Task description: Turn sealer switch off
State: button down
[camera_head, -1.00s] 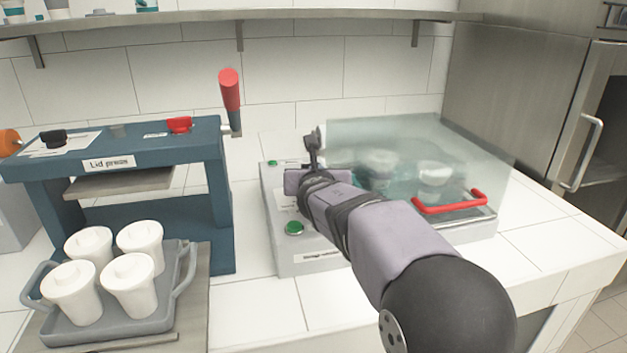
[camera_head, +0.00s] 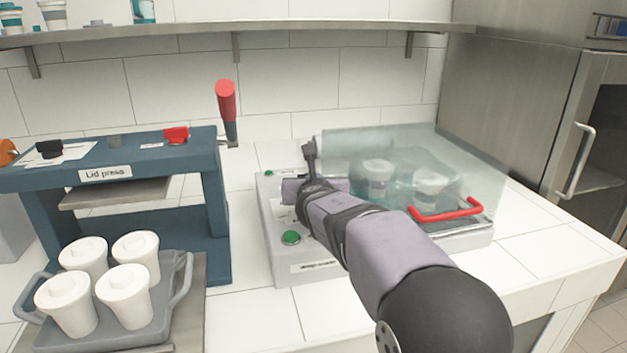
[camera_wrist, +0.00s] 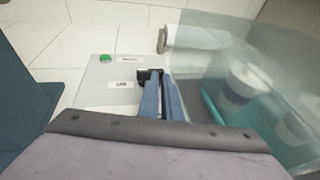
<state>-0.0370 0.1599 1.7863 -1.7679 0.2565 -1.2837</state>
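The sealer (camera_head: 281,262) is a light grey box with a clear lid (camera_head: 410,150) and a red handle (camera_head: 447,213). Its control panel (camera_wrist: 105,92) is on the left side, with green buttons (camera_head: 291,237) and small labels. A small black part, which looks like the switch (camera_wrist: 143,74), shows beside a label in the wrist view. It is partly covered by my gripper. My gripper (camera_wrist: 160,76) points down over the panel, its blue-grey fingers close together with the tips at the black part. I cannot tell whether they touch it. My arm hides much of the panel in the head view.
Cups (camera_head: 377,172) stand under the clear lid, just right of my gripper. A blue lid press (camera_head: 207,205) with a raised red lever (camera_head: 226,102) stands to the left. A grey tray (camera_head: 150,335) with several white cups is in front of it. A shelf (camera_head: 300,26) runs above.

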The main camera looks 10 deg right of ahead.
jog(key=shift+w+d+r, duration=0.1)
jog(key=shift+d+r, duration=0.1)
jog(key=shift+r, duration=0.15)
jog(key=shift+w+a, duration=0.1)
jog(key=shift+a, duration=0.45)
jog(key=shift+a, duration=0.1)
jog(key=shift+s, duration=0.25)
